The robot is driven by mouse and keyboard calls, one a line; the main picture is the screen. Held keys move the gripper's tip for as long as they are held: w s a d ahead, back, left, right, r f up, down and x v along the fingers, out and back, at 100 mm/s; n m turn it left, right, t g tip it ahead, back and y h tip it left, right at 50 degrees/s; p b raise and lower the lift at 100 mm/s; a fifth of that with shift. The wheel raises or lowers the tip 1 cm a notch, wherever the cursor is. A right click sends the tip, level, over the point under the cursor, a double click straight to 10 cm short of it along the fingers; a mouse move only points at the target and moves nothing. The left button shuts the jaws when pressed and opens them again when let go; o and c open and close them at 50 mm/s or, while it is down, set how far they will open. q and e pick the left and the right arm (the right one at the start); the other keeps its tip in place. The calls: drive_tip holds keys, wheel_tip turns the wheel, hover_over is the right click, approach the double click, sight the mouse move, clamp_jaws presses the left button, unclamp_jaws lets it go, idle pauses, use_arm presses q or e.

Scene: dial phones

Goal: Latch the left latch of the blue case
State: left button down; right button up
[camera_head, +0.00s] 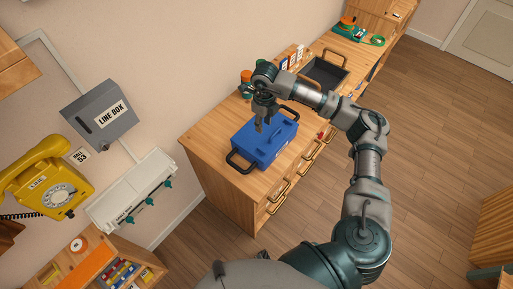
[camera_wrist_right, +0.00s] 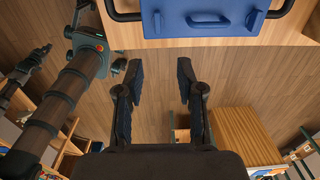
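The blue case (camera_head: 268,148) lies on the wooden cabinet top, with a black handle at its left end and another at its far right end. My right gripper (camera_head: 263,126) is above the case in the head view and hides part of its top. In the wrist view my right gripper (camera_wrist_right: 161,75) is open and empty, its two dark fingers apart. The case (camera_wrist_right: 215,28) shows at the top of that view, beyond the fingertips. Small blue tabs that look like latches (camera_wrist_right: 157,20) show on it; whether they are latched I cannot tell.
A yellow phone (camera_head: 45,178) and a grey line box (camera_head: 100,112) hang on the wall at left. Open floor lies right.

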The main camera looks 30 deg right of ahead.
hover_over(261, 149)
drive_tip(key=d, duration=0.1)
wheel_tip(261, 149, down, 6)
drive_tip(key=f, duration=0.3)
drive_tip(key=a+f+p, duration=0.1)
drive_tip(key=f, duration=0.5)
drive_tip(key=shift+a+f, duration=0.15)
drive_tip(key=shift+a, duration=0.05)
drive_tip(key=shift+d+f, duration=0.15)
drive_tip(key=shift+f, duration=0.15)
drive_tip(key=shift+d+f, duration=0.3)
drive_tip(key=shift+d, duration=0.1)
drive_tip(key=shift+a+r, duration=0.1)
drive_tip(key=shift+a, duration=0.1)
clamp_jaws()
drive_tip(key=shift+a, duration=0.2)
